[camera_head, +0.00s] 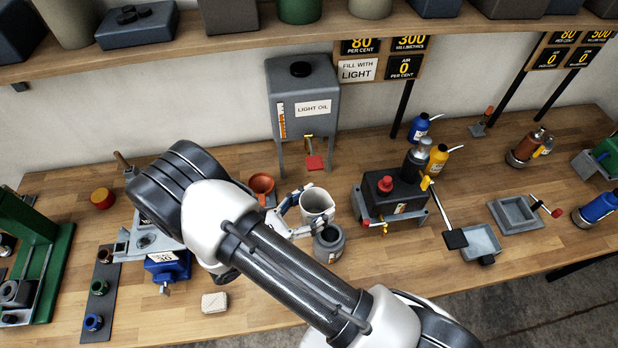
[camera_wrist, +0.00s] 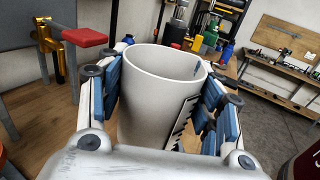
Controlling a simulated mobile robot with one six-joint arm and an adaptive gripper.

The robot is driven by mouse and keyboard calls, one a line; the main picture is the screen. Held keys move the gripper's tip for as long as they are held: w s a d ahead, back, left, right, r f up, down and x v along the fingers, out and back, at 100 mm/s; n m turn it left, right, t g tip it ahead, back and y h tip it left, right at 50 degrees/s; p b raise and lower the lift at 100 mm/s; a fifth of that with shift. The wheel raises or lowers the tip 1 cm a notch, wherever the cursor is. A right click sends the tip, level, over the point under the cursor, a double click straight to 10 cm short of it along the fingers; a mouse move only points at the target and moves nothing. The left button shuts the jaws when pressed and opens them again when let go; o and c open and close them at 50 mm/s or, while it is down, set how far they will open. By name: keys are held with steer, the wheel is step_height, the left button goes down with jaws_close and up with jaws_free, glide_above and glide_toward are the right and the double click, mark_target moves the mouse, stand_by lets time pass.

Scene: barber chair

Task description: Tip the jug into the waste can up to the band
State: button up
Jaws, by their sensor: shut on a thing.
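The white jug (camera_head: 316,203) stands nearly upright at the middle of the bench, with its open rim up. It fills the middle of the wrist view (camera_wrist: 158,100), where a black scale shows on its side. I cannot tell the level of any liquid in it. My gripper (camera_head: 300,209) is shut on the jug, with blue-padded fingers on both sides of it. A grey open-topped can (camera_head: 329,246) is just in front of the jug; I cannot tell whether it is the waste can. No band is clearly visible.
The light oil tank (camera_head: 302,95) with a red lever (camera_head: 315,162) stands behind the jug.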

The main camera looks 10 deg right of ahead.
steer(key=shift+w, duration=0.15)
steer(key=shift+s+r, duration=0.15)
steer(key=shift+s, duration=0.2)
steer(key=shift+w+a+f+m+y, duration=0.1)
steer(key=shift+f+m+y, duration=0.2)
steer(key=shift+f, duration=0.4)
steer(key=shift+w+a+f+m+y, duration=0.1)
steer(key=shift+f+m+y, duration=0.15)
steer(key=shift+f, duration=0.4)
steer(key=shift+r+m+y+p, duration=0.1)
steer(key=shift+m+y+p, duration=0.2)
steer(key=shift+m, duration=0.15)
steer(key=shift+w+m+y+p, duration=0.1)
steer(key=shift+m+y+p, duration=0.15)
steer(key=shift+m+p, duration=0.15)
steer(key=shift+f, duration=0.3)
steer(key=shift+f+m+g+y, duration=0.15)
steer(key=shift+m+g+y, duration=0.15)
steer(key=shift+y, duration=0.1)
steer(key=shift+a, duration=0.1)
